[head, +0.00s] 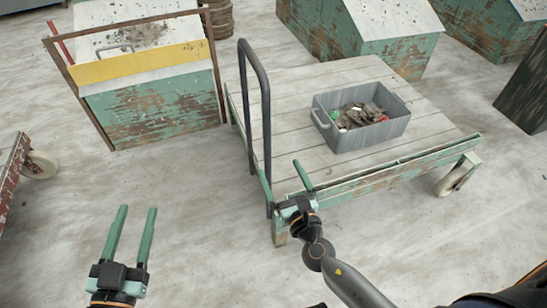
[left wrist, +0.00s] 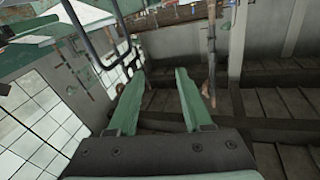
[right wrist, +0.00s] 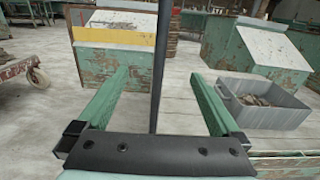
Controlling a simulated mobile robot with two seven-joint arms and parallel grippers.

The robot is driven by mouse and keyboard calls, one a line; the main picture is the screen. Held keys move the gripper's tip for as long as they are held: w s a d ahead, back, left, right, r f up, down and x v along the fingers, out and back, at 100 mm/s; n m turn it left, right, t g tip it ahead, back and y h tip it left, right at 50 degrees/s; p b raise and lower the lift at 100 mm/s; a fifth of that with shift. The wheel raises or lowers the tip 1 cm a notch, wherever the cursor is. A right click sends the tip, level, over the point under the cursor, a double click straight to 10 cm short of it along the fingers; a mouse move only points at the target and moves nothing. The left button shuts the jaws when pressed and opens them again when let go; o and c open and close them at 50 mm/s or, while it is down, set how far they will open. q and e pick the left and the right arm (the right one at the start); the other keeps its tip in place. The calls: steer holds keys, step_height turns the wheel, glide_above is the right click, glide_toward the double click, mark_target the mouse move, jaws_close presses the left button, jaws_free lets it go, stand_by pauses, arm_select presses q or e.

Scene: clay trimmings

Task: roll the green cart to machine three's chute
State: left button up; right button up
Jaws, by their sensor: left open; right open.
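The green cart (head: 290,83) has a pale plank deck, a worn green frame and a dark upright push handle (head: 266,110) at its left end. My right gripper (head: 282,168) is open beside the handle's near post. In the right wrist view the handle post (right wrist: 157,60) stands between the open fingers, with gaps on both sides. My left gripper (head: 137,209) is open and empty over bare floor, left of the cart; its open fingers also show in the left wrist view (left wrist: 162,72). No number marks machine three or its chute.
A grey bin (head: 345,138) of clay trimmings sits on the deck. A worn green machine (head: 155,110) with a yellow strip stands left of the cart; more green machines (head: 400,55) stand behind. A red cart (head: 12,165) is at the left edge. The near floor is clear.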

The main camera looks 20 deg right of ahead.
mark_target(268, 146)
steer(key=w, duration=0.6)
steer(key=shift+w+a, duration=0.15)
steer(key=shift+w, duration=0.05)
steer(key=w+b, duration=0.1)
steer(key=w, duration=0.2)
steer(key=shift+w, duration=0.4)
arm_select(q)
steer(key=shift+s+d+r+m+t+h, duration=0.1)
steer(key=shift+r+m+t+h, duration=0.2)
steer(key=shift+r, duration=0.6)
steer(key=shift+s+d+r+m+t+h, duration=0.1)
steer(key=shift+r+t+h, duration=0.25)
steer(key=shift+r, duration=0.5)
steer(key=shift+s+r+m+t+h, duration=0.15)
steer(key=shift+r+t, duration=0.3)
steer(key=shift+r, duration=0.45)
arm_select(e)
steer(key=shift+w, duration=0.35)
steer(key=c, duration=1.1)
arm_select(q)
steer(key=shift+f, duration=0.15)
arm_select(e)
jaws_close()
